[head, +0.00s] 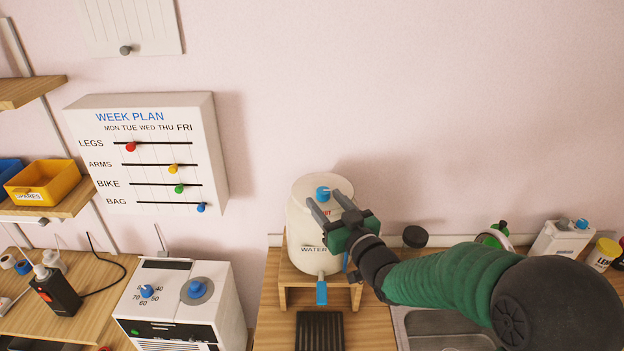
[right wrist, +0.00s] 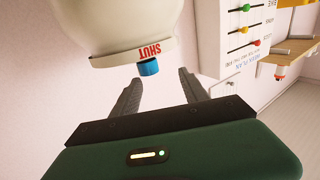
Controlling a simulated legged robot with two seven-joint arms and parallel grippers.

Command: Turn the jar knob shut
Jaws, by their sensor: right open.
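A cream jar (head: 302,236) marked WATER stands on a small wooden stand (head: 284,276) in the head view. A blue knob (head: 322,192) sits on its top, beside red lettering; in the right wrist view the blue knob (right wrist: 148,67) is next to the red word SHUT. A blue tap (head: 321,292) hangs at the jar's lower front. My right gripper (head: 331,204) is open and empty close to the knob; in the right wrist view its fingers (right wrist: 160,84) point towards the knob, which appears just beyond their tips. My left gripper is not in view.
A black drip grate (head: 319,331) lies below the tap. A sink (head: 440,325), a black lid (head: 415,236) and several bottles are to the right. A white box with blue dials (head: 180,305) and the week plan board (head: 150,155) are to the left.

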